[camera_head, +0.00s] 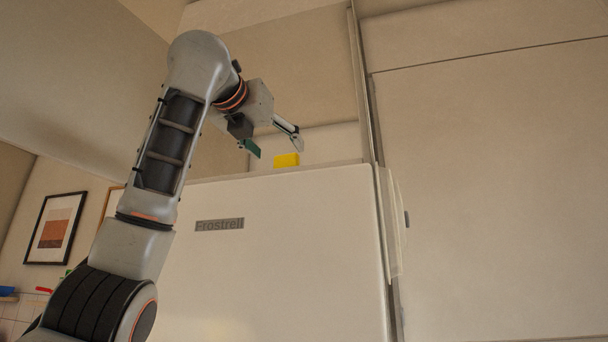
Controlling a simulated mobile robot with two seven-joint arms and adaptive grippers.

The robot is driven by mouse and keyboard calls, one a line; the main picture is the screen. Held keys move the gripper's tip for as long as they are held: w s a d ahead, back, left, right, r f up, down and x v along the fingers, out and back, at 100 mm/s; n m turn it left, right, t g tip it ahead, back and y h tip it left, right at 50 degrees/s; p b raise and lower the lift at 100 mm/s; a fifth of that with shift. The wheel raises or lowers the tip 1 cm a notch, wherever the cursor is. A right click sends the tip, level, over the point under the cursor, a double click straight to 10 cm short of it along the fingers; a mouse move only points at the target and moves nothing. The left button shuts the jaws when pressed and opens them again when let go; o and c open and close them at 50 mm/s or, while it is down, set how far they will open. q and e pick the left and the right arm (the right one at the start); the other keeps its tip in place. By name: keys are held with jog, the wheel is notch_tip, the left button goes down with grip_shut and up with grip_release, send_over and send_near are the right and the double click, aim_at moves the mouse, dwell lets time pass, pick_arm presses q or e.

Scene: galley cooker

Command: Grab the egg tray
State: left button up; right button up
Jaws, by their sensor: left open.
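A small yellow object (286,160) shows above the top edge of the white fridge (290,240); only a little of it is visible, and I cannot tell whether it is the egg tray. No other thing that looks like an egg tray is in view. My left gripper (275,147) is open, its two fingers spread and pointing down towards the right. It is just above the fridge's top edge, with the yellow object just below and between the fingertips in the picture. Whether they touch is not clear. My right gripper is not in view.
A tall pale panel (490,190) stands right of the fridge, with a narrow vertical post (361,80) between them. Pale cabinet faces (290,65) are behind and above my gripper. A framed picture (56,229) hangs on the left wall.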

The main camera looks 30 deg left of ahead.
aim_at(284, 155)
pick_arm(q)
jog(key=w+p, duration=0.1)
jog(key=w+a, duration=0.1)
jog(key=w, duration=0.1)
jog(key=w+r+p, duration=0.1)
jog(key=w, duration=0.1)
jog(key=shift+a+p, duration=0.25)
jog(key=shift+p, duration=0.05)
jog(key=shift+w+a, duration=0.1)
jog(key=shift+w, duration=0.3)
jog(key=shift+w+f, duration=0.1)
jog(key=shift+w, duration=0.05)
jog(key=c, duration=1)
jog(key=shift+c, duration=1.2)
